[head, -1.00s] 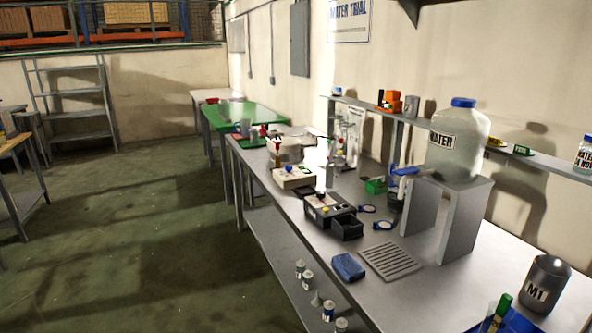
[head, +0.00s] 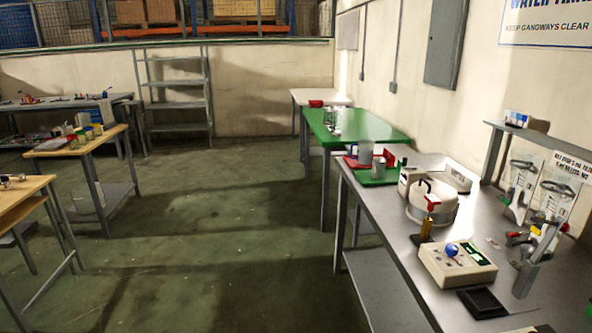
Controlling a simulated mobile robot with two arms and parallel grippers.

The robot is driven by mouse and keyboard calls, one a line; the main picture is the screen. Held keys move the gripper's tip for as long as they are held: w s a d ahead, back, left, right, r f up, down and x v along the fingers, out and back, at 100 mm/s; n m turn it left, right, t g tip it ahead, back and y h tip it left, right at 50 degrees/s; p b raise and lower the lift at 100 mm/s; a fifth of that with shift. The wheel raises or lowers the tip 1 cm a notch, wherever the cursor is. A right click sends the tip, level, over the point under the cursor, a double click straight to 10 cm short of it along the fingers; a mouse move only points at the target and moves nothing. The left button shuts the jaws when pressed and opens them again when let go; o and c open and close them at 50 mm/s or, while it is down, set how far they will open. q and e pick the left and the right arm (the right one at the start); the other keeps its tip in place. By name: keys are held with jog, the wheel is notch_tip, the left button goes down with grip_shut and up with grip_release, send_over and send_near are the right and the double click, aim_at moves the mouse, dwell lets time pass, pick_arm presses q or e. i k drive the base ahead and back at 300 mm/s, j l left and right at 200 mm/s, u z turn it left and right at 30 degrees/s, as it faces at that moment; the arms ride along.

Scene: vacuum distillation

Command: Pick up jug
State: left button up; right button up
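Neither of my grippers is in view. I cannot tell for sure which vessel is the jug. A grey jug-like vessel (head: 365,153) stands by a red tray at the far end of the grey bench. A smaller grey cup-like vessel (head: 379,167) stands just in front of it on a green tray. Two clear, marked vessels (head: 557,202) are at the bench's right side, partly hidden by a grey post and small fittings. No gripper is near any of them.
The grey bench (head: 400,270) runs along the right wall. It carries a white round pot (head: 433,202) and a cream control box (head: 457,264). A green table (head: 350,128) stands beyond. Wooden tables (head: 75,148) are at left. The green floor between is clear.

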aim_at(365, 147)
jog(key=i+z, duration=0.2)
jog(key=i, duration=0.3)
jog(key=i+j+z, duration=0.2)
jog(key=i, duration=0.25)
jog(key=i+j+z, duration=0.2)
jog(key=i, duration=0.3)
jog(key=i+j+z, duration=0.25)
jog(key=i, duration=0.2)
